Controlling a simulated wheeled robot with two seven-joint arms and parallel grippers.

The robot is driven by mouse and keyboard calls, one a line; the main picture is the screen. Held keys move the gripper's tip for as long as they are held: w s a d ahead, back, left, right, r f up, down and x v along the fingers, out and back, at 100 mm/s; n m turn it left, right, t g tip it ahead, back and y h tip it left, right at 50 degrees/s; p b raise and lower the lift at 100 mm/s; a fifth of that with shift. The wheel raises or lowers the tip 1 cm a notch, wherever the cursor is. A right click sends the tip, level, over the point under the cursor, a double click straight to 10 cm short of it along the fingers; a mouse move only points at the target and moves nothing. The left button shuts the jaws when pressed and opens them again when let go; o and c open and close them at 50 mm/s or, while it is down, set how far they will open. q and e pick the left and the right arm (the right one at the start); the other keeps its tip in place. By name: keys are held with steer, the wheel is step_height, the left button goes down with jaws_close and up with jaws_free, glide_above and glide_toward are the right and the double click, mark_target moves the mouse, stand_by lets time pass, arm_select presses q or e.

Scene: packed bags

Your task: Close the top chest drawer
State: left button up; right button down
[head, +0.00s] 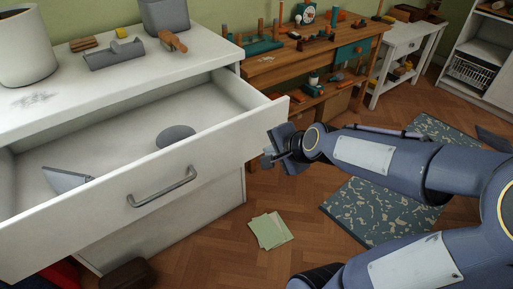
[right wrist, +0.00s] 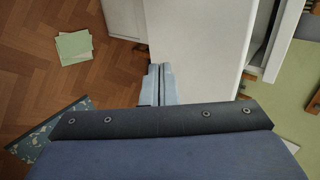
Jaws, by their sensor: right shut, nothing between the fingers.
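The top chest drawer (head: 160,192) is pulled well out of the white chest (head: 215,58) in the head view. Its front has a grey bar handle (head: 162,187). A grey rounded thing (head: 176,137) and a grey angular thing (head: 68,179) lie inside it. My right gripper (head: 268,157) is shut and empty, just beside the right end of the drawer front. In the right wrist view its fingers (right wrist: 158,84) are together beside a white surface. I cannot tell whether they touch it. My left gripper is not seen.
A white pot (head: 24,48), a grey container (head: 165,16) and small tools stand on the chest top. A wooden workbench (head: 290,65) is behind. Green papers (head: 270,230) and a patterned rug (head: 375,212) lie on the wooden floor. A dark box (head: 128,274) sits below the drawer.

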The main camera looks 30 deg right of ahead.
mark_target(248, 144)
steer(key=shift+w+a+f, duration=0.1)
steer(key=shift+w+f, duration=0.45)
steer(key=shift+w, duration=0.7)
steer(key=shift+w+f, duration=0.5)
steer(key=shift+w, duration=0.75)
steer(key=shift+w+a+f, duration=0.1)
steer(key=shift+w+f, duration=0.45)
steer(key=shift+w, duration=0.7)
steer(key=shift+d+b, duration=0.1)
steer(key=shift+b, duration=0.2)
